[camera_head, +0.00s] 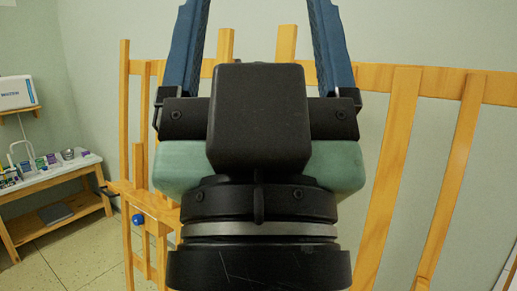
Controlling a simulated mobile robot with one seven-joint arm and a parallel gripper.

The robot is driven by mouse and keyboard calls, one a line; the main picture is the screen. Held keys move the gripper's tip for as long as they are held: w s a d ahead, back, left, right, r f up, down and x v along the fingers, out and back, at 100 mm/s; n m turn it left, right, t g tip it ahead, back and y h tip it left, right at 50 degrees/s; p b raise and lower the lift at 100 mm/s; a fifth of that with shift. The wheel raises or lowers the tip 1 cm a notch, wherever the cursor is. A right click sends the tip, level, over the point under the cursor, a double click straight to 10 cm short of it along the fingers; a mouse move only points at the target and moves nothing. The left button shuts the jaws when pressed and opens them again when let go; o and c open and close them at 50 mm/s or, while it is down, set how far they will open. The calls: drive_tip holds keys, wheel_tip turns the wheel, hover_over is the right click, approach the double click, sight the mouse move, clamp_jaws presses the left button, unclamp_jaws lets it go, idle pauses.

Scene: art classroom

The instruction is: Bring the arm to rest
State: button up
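My gripper (258,12) fills the middle of the head camera view, pointing upward in the picture. Its two blue fingers stand wide apart, one on each side, and lean slightly inward toward the top edge. Their tips are cut off by the top of the frame. The black gripper body and my wrist hide much of the centre.
Wooden easels (400,150) stand behind my gripper on both sides. A blue knob (138,219) sits on the left one. A low table (50,178) with small bottles and jars stands at far left, below a white box (17,93) on a shelf. Some tiled floor is clear at lower left.

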wheel_tip(320, 180, up, 17)
drive_tip(key=p, duration=1.5)
drive_tip(key=shift+r, duration=0.2)
